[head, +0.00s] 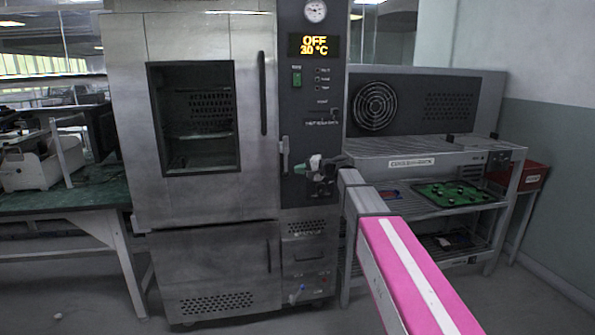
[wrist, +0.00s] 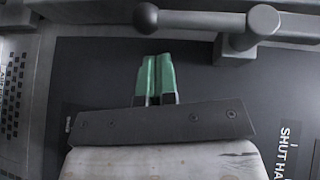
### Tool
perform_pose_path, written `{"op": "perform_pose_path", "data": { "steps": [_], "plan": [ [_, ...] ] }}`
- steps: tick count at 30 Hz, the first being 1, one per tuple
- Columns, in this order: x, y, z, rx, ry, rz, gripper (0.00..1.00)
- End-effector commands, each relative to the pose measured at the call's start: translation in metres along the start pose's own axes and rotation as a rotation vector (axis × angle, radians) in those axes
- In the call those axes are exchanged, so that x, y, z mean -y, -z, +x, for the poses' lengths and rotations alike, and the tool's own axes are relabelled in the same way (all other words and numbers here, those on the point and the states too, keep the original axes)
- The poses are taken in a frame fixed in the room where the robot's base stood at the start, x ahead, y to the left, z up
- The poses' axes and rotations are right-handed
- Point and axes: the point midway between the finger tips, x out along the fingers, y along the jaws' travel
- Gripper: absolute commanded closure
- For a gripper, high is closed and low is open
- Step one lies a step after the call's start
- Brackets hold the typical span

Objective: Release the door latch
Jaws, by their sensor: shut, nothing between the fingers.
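The door latch (head: 284,148) is a dark lever on the left edge of the oven's control panel, beside the door (head: 195,200). In the wrist view the latch (wrist: 195,19) is a bar with a ball knob at its left end and a block mount at its right. My gripper (head: 298,169) is just right of the latch's lower part in the head view. In the wrist view its green fingers (wrist: 155,72) are shut together and empty. Their tips lie just below the bar in the picture, near the knob; I cannot tell if they touch. The door looks closed.
A long vertical door handle (head: 262,92) is above and left of the latch. The panel carries a display (head: 314,45) reading OFF and 30 °C. A metal bench (head: 425,148) stands at the right, and a green-topped table (head: 70,195) at the left.

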Motion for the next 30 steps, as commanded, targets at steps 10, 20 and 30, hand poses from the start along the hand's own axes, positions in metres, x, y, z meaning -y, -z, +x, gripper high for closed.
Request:
{"op": "perform_pose_path", "data": {
  "steps": [10, 20, 30],
  "plan": [
    [-0.011, 0.004, -0.065, -0.004, 0.006, 0.001, 1.0],
    [-0.017, 0.004, -0.1, -0.001, 0.006, 0.002, 1.0],
    [-0.017, 0.004, -0.103, -0.001, 0.007, 0.001, 1.0]
  ]
}}
